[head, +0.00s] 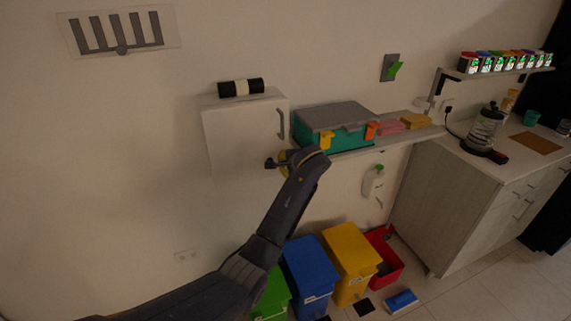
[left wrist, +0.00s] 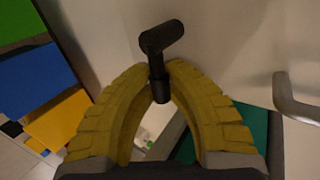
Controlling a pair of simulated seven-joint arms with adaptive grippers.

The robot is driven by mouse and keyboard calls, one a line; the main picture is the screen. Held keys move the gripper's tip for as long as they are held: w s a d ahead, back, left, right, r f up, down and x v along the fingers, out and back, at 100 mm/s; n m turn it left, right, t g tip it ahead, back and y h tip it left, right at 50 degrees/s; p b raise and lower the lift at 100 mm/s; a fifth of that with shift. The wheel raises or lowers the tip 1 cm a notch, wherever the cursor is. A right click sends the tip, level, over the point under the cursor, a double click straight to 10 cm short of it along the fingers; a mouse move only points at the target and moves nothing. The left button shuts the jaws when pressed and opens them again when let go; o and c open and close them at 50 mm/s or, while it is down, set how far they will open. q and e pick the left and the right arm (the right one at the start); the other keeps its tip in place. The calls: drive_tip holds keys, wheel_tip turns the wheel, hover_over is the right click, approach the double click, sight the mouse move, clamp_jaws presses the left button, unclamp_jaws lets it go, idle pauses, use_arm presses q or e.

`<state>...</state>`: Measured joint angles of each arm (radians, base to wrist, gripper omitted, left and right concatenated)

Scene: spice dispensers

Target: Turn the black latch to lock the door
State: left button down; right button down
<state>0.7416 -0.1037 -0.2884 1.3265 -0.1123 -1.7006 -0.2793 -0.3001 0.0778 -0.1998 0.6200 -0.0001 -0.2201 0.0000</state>
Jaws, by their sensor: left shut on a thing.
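The white cabinet (head: 235,135) hangs on the wall, and its door looks closed. The black latch (head: 270,163) sticks out near the door's lower right corner. In the left wrist view the latch (left wrist: 162,38) is a dark T-shaped piece, its crossbar slanted and its lower end between the fingertips. My left gripper (head: 284,160), with yellow fingers, is at the latch from the right. In the left wrist view my left gripper (left wrist: 160,82) has its fingertips closed on the latch's end. My right gripper is not in view.
A grey door handle (head: 281,124) is above the latch, and it also shows in the left wrist view (left wrist: 295,100). A shelf with a teal box (head: 345,137) is close on the right. Green, blue (head: 310,268) and yellow bins (head: 350,255) stand below my arm.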

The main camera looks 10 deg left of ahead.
use_arm(q)
drive_tip(key=c, duration=1.3)
unclamp_jaws()
drive_tip(key=shift+c, duration=0.2)
drive_tip(key=v, duration=0.7)
drive_tip(key=shift+s+d, duration=0.2)
drive_tip(key=shift+r, duration=0.15)
